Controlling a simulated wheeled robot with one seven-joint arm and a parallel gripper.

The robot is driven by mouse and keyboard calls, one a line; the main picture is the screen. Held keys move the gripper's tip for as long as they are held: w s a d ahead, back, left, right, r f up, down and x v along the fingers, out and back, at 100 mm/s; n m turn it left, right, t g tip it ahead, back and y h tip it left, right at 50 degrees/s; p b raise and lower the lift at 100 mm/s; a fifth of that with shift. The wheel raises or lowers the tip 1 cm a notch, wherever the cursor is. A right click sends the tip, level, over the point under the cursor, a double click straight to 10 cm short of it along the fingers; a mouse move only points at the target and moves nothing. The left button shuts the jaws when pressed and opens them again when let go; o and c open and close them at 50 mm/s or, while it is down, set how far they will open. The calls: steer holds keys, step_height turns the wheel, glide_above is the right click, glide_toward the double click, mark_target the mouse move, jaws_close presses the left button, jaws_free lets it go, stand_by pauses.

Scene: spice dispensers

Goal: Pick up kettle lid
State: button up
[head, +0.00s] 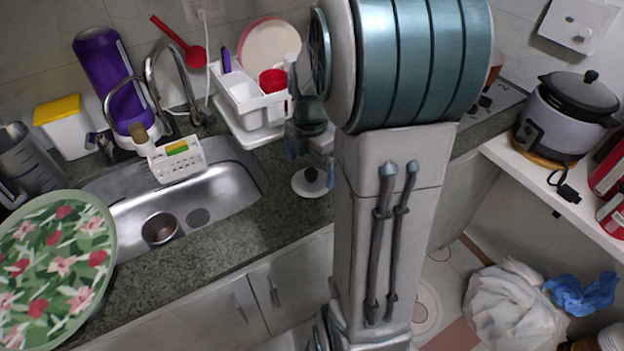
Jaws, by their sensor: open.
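The kettle lid, a round white lid with a dark knob (311,181), lies on the granite counter to the right of the sink. My gripper (311,162) is open and points down just above the lid. Its fingers show on the left and right above the knob, and nothing is seen between them. I cannot tell whether a finger touches the lid. My own large arm links cover the counter to the right of the lid, and no kettle body is clearly visible.
A white dish rack (250,105) with a red cup stands behind and left of the lid. The steel sink (225,190) is to the left. A floral tray (50,270) covers the counter's left end. A rice cooker (566,115) sits on a shelf at right.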

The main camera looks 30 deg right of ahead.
mark_target(311, 171)
step_height(311, 171, down, 4)
steer(key=shift+r, duration=0.15)
steer(key=c, duration=0.9)
steer(key=shift+o, duration=0.2)
steer(key=shift+r, duration=0.15)
